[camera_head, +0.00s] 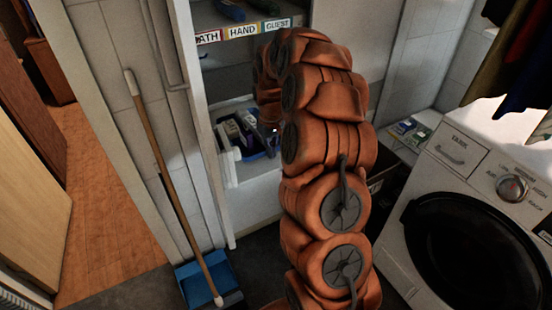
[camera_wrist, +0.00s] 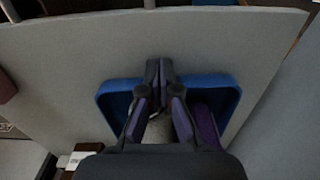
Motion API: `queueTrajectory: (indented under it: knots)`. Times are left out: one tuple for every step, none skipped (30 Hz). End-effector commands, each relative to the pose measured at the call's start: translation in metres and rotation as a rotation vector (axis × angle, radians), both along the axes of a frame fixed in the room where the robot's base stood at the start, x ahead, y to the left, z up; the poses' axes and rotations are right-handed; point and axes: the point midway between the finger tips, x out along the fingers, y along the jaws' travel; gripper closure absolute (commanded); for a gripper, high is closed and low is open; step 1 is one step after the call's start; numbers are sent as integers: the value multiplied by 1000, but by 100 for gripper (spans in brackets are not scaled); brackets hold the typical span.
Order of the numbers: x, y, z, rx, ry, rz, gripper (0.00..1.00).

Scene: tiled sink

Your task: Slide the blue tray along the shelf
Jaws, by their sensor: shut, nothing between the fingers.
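The blue tray (camera_wrist: 212,82) lies on a pale grey shelf (camera_wrist: 60,70) in the wrist view. My gripper (camera_wrist: 159,68) is over the tray, its two dark fingers shut together with nothing between them. The fingertips are at the tray's far wall in the picture; I cannot tell whether they touch it. The fingers and gripper body hide the tray's middle and near side. In the head view the tray (camera_head: 264,152) sits in the open shelf unit with small items in it, and my orange arm hides its right side.
A shelf above bears towel labels (camera_head: 242,30). A white washing machine (camera_head: 470,200) stands at the right.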

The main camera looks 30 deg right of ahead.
Motion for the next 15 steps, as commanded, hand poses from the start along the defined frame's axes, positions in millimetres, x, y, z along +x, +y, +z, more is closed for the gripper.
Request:
queueTrajectory:
  knots:
    - [6,-1,-2,-1,-2,0,100]
    - [9,-1,-3,-1,0,0,100]
    - [13,-1,-3,0,2,0,100]
    - [16,-1,-3,1,3,0,100]
    - [19,-1,-3,1,2,-1,100]
    - [24,-2,-2,0,0,-1,100]
    - [27,-2,-2,0,-1,-1,100]
    - [30,-2,-2,0,-1,0,100]
    - [34,-3,-2,-1,-1,0,100]
    - [37,-3,-2,-1,-1,0,100]
    - [40,-4,-2,-1,-1,0,100]
    - [44,-4,-2,-1,0,-1,100]
    - [46,-4,-2,0,1,-1,100]
    - [49,-4,-2,1,3,0,100]
    - [52,-4,-3,1,3,0,100]
